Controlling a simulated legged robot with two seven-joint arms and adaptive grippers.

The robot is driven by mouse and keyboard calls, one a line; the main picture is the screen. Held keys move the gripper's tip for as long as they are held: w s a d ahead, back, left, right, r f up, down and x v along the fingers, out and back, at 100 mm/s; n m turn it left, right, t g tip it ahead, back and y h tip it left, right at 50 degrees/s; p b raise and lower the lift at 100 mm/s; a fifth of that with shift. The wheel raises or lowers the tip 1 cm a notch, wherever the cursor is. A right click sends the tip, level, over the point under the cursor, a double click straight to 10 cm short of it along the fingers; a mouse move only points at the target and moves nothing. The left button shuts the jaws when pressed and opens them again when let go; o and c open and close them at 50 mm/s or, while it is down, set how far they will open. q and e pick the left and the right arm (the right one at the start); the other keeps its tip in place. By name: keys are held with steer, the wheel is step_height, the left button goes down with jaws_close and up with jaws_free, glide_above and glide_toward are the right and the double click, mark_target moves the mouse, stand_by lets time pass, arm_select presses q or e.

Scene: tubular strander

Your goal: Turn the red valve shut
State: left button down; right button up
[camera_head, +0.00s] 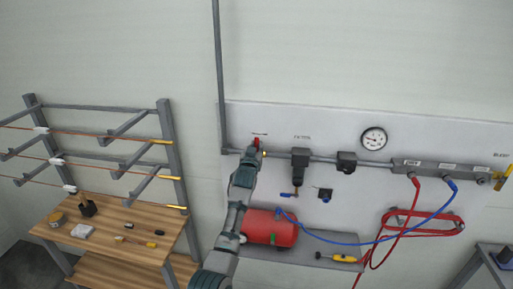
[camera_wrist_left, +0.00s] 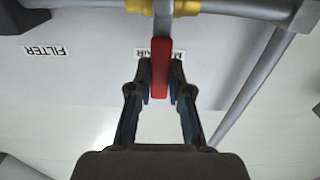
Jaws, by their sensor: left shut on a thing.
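The red valve handle (camera_head: 257,141) is on the grey air pipe at the left part of the wall panel. In the left wrist view the handle (camera_wrist_left: 160,68) is a red bar, standing in line with the view and crosswise to the pipe, below a yellow fitting. My left gripper (camera_wrist_left: 160,92) has its two fingers on either side of the handle, shut on it. In the head view the left gripper (camera_head: 253,154) reaches up to the valve and covers part of it. My right gripper is not in view.
Right along the pipe are a filter (camera_head: 300,158), a gauge (camera_head: 374,138) and a manifold (camera_head: 435,168) with red and blue hoses. A red tank (camera_head: 270,228) sits below. A wooden workbench (camera_head: 150,222) and rack stand at left.

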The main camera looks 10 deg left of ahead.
arm_select(q)
steer(key=shift+f, duration=0.35)
steer(key=c, duration=1.1)
jaws_free()
steer(key=shift+d, duration=0.1)
steer(key=shift+c, duration=0.2)
steer(key=shift+o, duration=0.4)
steer(key=shift+w, duration=0.15)
steer(key=shift+s+r, duration=0.2)
steer(key=s, duration=1.1)
steer(key=shift+s+a+f, duration=0.2)
